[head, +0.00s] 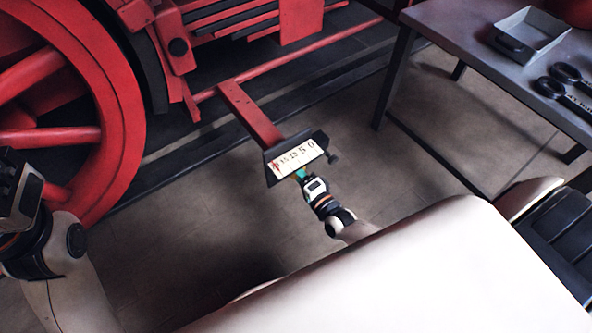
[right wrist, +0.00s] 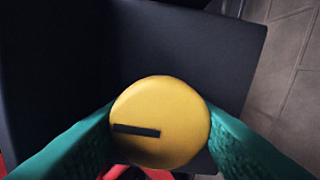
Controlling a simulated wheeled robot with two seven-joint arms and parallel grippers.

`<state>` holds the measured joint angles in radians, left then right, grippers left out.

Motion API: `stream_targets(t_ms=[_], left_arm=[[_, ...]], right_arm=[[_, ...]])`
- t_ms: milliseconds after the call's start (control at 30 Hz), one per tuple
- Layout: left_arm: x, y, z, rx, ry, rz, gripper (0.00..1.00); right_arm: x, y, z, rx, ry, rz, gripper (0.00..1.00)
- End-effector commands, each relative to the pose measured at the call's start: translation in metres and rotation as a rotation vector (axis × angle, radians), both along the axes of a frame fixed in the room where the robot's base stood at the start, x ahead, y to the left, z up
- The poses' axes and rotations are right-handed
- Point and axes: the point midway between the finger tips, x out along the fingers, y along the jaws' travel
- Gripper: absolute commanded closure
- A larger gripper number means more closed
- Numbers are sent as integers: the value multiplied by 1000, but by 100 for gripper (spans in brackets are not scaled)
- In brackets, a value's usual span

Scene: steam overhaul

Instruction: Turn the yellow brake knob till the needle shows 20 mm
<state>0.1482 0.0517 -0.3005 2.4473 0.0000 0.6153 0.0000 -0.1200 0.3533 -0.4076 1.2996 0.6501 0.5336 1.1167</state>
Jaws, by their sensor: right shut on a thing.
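The yellow brake knob (right wrist: 172,105) sits between the green fingers of my right gripper (right wrist: 160,118) in the right wrist view. The fingers touch it on both sides. The knob's black mark lies nearly level, running from its middle to the left. In the head view my right gripper (head: 301,174) is at the lower edge of the gauge (head: 297,156) and hides the knob. The gauge has a white scale in a dark housing. A red needle (head: 277,165) stands near the left end of the scale; its exact reading is too small to tell. My left gripper (head: 18,185) is partly visible at the left edge, its fingers unclear.
A red bar (head: 250,115) links the gauge to the red locomotive frame. A large red wheel (head: 110,90) stands at the left. A dark table (head: 470,40) at the upper right holds a grey tray (head: 545,28) and dark tools (head: 568,75). Floor around the gauge is clear.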

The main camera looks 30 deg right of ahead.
Motion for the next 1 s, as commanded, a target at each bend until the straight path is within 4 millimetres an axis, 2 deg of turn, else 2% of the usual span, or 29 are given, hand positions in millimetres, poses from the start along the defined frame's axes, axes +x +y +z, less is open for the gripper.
stream_targets(t_ms=[133, 167, 267, 300, 667, 767, 1000], left_arm=[[0, 0, 0, 0, 0, 0, 31], [0, 0, 0, 1, 0, 0, 31], [0, 0, 0, 1, 0, 1, 31], [0, 0, 0, 1, 0, 1, 31], [0, 0, 1, 4, -3, 2, 31], [0, 0, 2, 2, -2, 2, 31], [0, 0, -1, 2, -1, 1, 31]], right_arm=[[0, 0, -1, 3, 2, 0, 76], [0, 0, -1, 3, 2, 0, 52], [0, 0, -1, 2, 2, 0, 35], [0, 0, -1, 2, 2, 0, 34], [0, 0, 0, -40, -5, -1, 34], [0, 0, 0, -124, -17, -1, 34], [-1, 0, -2, -469, -65, -1, 34]])
